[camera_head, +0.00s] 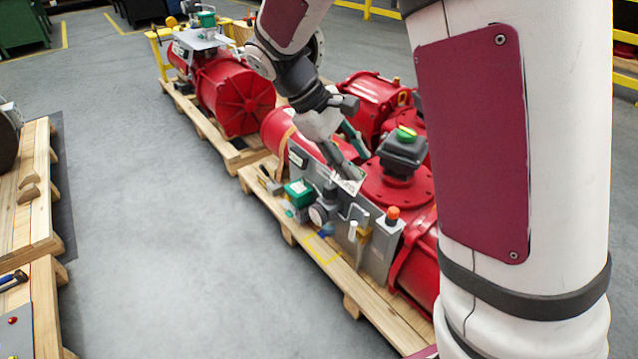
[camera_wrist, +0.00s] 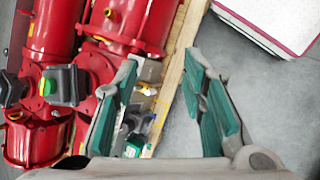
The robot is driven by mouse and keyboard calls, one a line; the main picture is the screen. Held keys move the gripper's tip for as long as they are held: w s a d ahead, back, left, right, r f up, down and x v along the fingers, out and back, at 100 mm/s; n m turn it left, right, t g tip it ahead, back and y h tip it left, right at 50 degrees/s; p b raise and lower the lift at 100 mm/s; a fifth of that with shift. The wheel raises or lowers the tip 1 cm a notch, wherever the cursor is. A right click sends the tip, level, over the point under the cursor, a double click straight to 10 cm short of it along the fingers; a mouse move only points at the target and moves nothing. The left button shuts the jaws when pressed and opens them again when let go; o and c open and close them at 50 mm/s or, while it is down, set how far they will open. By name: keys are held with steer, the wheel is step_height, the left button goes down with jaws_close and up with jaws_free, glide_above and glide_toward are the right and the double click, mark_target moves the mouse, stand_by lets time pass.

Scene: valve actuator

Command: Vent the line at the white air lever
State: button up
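A small white upright piece (camera_head: 352,230), which looks like the white air lever, stands on the grey panel (camera_head: 376,252) of the near red actuator, left of an orange-topped knob (camera_head: 393,214). Its exact position is too small to read. My gripper (camera_head: 359,165) hangs above the panel's upper edge, behind the white piece in the head view, and appears apart from it.
A round gauge (camera_head: 318,214) and a green box (camera_head: 299,192) sit at the panel's left. A black-and-green position indicator (camera_head: 404,150) rises behind it. The actuator lies on a wooden pallet (camera_head: 355,290). Grey floor (camera_head: 190,250) to the left is clear.

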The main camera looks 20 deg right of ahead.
steer(key=w+f+n+h+b, duration=0.2)
steer(key=w+f+h+b, duration=0.3)
steer(key=f, duration=0.6)
steer(key=w+f+n+h+b, duration=0.1)
steer(key=w+f+n+b, duration=0.15)
steer(key=w+f, duration=0.55)
steer(key=n+t+h+b, duration=0.4)
steer(key=n+h+b, duration=0.25)
steer(key=b, duration=0.25)
glide_above(351, 239)
steer(key=shift+n+y, duration=0.3)
steer(key=shift+y, duration=0.05)
steer(key=f, duration=2.4)
steer(key=shift+w+d+f, duration=0.25)
steer(key=shift+f, duration=0.05)
jaws_close()
